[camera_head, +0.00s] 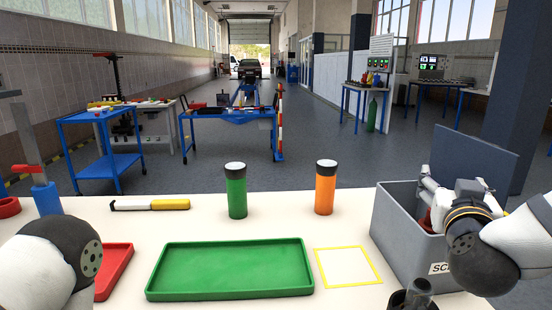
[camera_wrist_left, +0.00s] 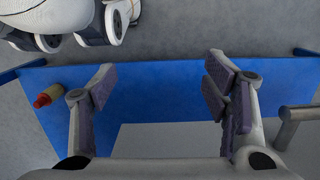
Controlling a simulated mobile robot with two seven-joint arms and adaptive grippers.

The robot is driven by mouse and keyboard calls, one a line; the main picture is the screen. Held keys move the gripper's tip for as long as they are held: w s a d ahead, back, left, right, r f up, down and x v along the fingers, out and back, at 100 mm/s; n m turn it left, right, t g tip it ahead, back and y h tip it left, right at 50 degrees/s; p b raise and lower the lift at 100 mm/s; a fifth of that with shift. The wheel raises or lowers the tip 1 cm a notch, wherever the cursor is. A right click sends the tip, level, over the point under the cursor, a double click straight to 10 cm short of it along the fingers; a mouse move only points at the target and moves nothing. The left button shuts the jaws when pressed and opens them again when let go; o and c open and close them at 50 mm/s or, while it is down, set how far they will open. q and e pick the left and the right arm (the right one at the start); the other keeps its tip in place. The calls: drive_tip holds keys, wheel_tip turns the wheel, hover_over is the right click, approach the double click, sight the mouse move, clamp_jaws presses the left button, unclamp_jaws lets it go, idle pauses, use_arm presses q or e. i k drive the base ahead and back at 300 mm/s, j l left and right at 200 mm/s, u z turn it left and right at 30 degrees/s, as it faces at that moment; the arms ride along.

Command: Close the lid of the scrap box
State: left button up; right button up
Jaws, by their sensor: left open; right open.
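The grey scrap box (camera_head: 400,235) stands at the right end of the white table, with part of its label showing on the front. Its dark lid (camera_head: 480,155) stands raised at the back of the box, tilted open. My right gripper (camera_head: 428,192) is open over the box opening, in front of the lid; the arm hides part of the box's front and right side. Something red shows low beside the gripper, partly hidden. My left gripper (camera_wrist_left: 158,95) shows in the left wrist view, open and empty above a blue surface (camera_wrist_left: 185,95).
On the table (camera_head: 215,222) are a green tray (camera_head: 230,270), a red tray (camera_head: 116,270), a green bottle (camera_head: 237,195), an orange bottle (camera_head: 325,190) and a yellow-and-white tool (camera_head: 150,205). A yellow square outline (camera_head: 347,267) lies clear. A dark cylinder (camera_head: 412,297) stands before the box.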

sight(454, 154)
drive_tip(key=k+j, duration=0.3)
drive_tip(key=k, duration=0.15)
drive_tip(key=k+j, duration=0.35)
drive_tip(key=k, duration=0.1)
